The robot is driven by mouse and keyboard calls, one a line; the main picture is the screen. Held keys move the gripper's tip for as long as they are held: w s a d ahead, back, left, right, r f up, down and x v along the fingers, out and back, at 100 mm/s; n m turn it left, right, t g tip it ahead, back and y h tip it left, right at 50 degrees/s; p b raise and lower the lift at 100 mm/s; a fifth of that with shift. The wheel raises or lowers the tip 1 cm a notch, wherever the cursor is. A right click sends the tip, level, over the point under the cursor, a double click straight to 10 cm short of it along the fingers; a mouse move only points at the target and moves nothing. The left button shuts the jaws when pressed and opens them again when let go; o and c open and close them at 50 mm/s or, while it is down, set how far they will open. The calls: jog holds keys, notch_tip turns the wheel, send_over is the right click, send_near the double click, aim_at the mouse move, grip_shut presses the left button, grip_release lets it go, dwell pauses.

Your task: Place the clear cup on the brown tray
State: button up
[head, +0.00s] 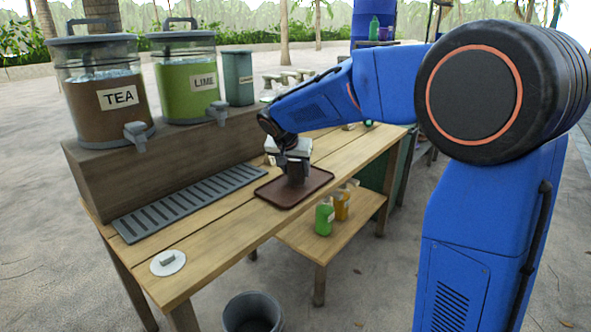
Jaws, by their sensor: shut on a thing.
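The brown tray (268,192) lies flat on the wooden table, right of the grey slatted drip grate. My gripper (296,174) points down over the middle of the tray, its fingertips close above the tray surface. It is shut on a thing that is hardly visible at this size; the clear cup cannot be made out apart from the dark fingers. No other clear cup shows on the table. Whether the held thing touches the tray cannot be told from here.
A tea dispenser (108,95) and a lime dispenser (190,80) stand on a wooden riser behind the grate (190,200). A white lid-like disc (168,263) lies at the table's near left. Green (324,219) and orange (342,206) bottles stand on a lower shelf.

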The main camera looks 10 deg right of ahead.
jog(key=o, duration=1.5)
jog(key=shift+f, duration=0.1)
jog(key=shift+c, duration=0.2)
jog(key=v, duration=1.2)
jog(key=s+d+f+n+y, duration=0.1)
jog(key=s+d, duration=0.2)
jog(key=s, duration=0.4)
jog(key=s+d+f+n+g, duration=0.1)
jog(key=s+d+f, duration=0.15)
jog(key=s, duration=0.35)
jog(key=s+d+f+n+y, duration=0.1)
jog(key=s+d, duration=0.3)
jog(key=s, duration=0.3)
jog(key=s+f+n, duration=0.1)
jog(key=s+f, duration=0.4)
jog(key=s, duration=0.3)
jog(key=s+d+f+n+y, duration=0.1)
jog(key=s+f+n, duration=0.1)
jog(key=s+f, duration=0.3)
jog(key=shift+s, duration=2.3)
jog(key=shift+f, duration=0.1)
